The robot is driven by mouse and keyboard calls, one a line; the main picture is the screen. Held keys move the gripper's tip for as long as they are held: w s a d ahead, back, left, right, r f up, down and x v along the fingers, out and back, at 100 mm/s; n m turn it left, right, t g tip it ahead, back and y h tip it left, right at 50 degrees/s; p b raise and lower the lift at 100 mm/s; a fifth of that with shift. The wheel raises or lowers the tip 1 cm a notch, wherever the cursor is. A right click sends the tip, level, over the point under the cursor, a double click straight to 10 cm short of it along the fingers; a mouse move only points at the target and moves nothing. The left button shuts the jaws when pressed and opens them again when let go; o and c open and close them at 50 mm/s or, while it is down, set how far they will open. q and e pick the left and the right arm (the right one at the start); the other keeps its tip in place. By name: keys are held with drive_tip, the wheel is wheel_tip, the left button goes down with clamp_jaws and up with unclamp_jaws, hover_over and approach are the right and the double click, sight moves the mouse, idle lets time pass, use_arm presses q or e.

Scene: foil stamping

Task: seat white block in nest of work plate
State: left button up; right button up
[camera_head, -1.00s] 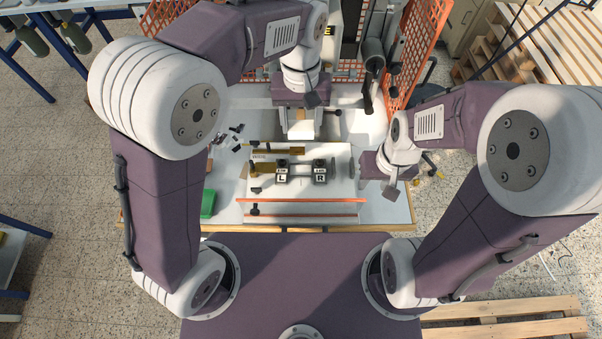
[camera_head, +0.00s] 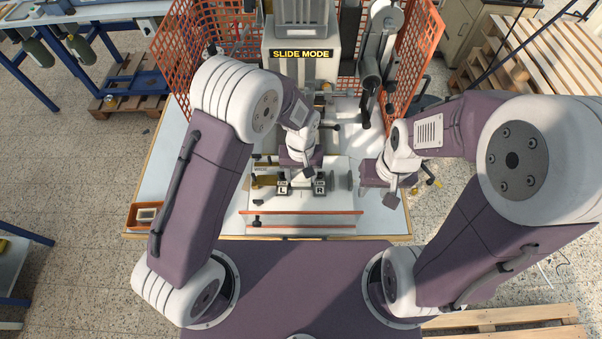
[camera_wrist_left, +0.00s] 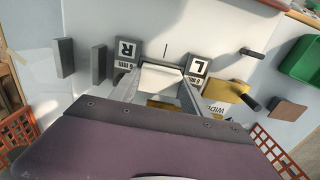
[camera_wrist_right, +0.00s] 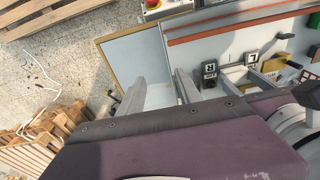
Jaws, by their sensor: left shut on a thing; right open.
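My left gripper (camera_wrist_left: 158,90) is shut on the white block (camera_wrist_left: 160,77), which shows between its fingertips in the left wrist view. The block is at the gap between the block marked R (camera_wrist_left: 124,56) and the block marked L (camera_wrist_left: 199,67) on the pale work plate (camera_wrist_left: 165,28). Whether it touches the plate or sits in the nest cannot be told. In the head view my left wrist covers the block; the L block (camera_head: 283,188) and R block (camera_head: 319,187) show below it. My right gripper (camera_wrist_right: 160,90) is open and empty, right of the plate.
An orange rail (camera_head: 305,213) runs along the plate's front. A yellow clamp (camera_wrist_left: 228,91) with a dark knob stands beside the L block. A green bin (camera_wrist_left: 302,60) and grey upright blocks (camera_wrist_left: 64,57) stand around. The press (camera_head: 300,70) and orange mesh guards (camera_head: 197,50) are behind.

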sight(301, 177)
use_arm(q)
drive_tip(key=shift+w+f, duration=0.1)
drive_tip(key=shift+f, duration=0.2)
drive_tip(key=o, duration=1.1)
wheel_tip(301, 177, up, 12)
drive_tip(key=b, duration=0.3)
